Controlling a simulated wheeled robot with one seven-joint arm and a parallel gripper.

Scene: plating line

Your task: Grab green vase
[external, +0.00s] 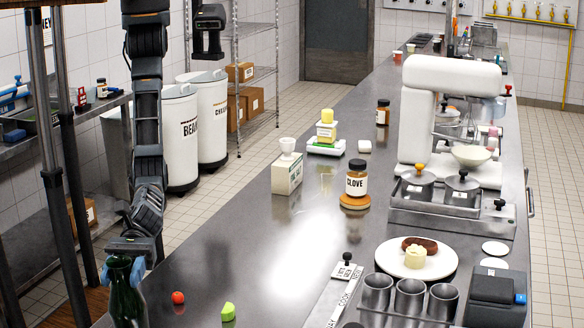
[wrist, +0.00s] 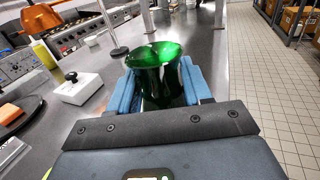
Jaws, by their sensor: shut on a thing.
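The green vase (external: 125,299) is dark green, glossy and glass-like, at the lower left of the external view by the counter's left edge. In the wrist view the vase (wrist: 160,66) shows its flared rim, upright between the blue finger pads. My gripper (external: 127,268) comes down from above and is shut on the vase near its top. In the wrist view my gripper (wrist: 160,90) has a pad on each side of the vase. The vase's base is cut off in the external view, so I cannot tell whether it touches the counter.
On the counter (external: 215,235), a red tomato-like item (external: 178,297) and a green piece (external: 228,311) lie right of the vase. Farther off stand a clove jar (external: 356,184), a salt box (external: 287,172) and a plate (external: 440,262) with food. The counter's middle is mostly clear.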

